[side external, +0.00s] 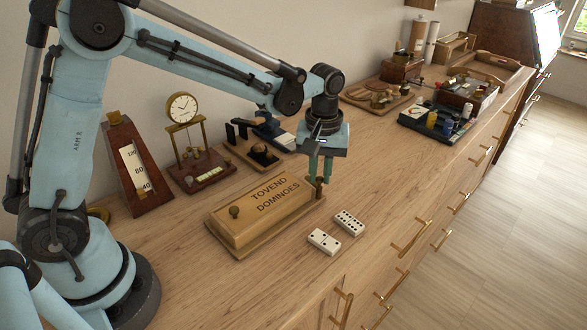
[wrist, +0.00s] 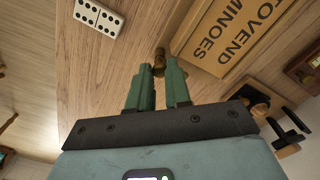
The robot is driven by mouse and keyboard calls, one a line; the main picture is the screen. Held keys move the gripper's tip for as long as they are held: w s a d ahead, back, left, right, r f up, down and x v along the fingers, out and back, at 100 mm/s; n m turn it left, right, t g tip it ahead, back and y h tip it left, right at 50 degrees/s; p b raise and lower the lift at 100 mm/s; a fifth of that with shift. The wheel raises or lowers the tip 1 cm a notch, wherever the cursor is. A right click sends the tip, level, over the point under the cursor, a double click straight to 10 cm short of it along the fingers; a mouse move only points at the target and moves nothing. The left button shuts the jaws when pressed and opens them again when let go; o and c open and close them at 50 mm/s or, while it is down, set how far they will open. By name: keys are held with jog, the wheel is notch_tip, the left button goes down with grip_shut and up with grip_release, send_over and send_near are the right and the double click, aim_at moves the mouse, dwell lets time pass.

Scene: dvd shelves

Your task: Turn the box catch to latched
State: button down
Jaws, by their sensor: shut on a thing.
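The wooden domino box (side external: 262,218), lettered "TOVEND DOMINOES", lies closed on the long wooden top. Its small brass catch (side external: 319,187) stands at its far right end. In the wrist view the catch (wrist: 159,60) shows beyond my fingertips, beside the edge of the box (wrist: 232,38). My gripper (side external: 320,175) points down over the catch, its green fingers (wrist: 159,72) shut on it. The fingers partly cover the catch, and I cannot tell which way it is turned.
Two dominoes (side external: 324,240) (side external: 348,222) lie in front of the box. A clock (side external: 184,110) and a metronome (side external: 137,168) stand behind it to the left. A black stand (side external: 262,153) is close behind. The wood right of the dominoes is clear.

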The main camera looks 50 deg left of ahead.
aim_at(319, 178)
jog(key=shift+n, duration=0.6)
jog(key=c, duration=1.1)
grip_release()
notch_tip(319, 178, up, 12)
jog(key=shift+r, duration=0.1)
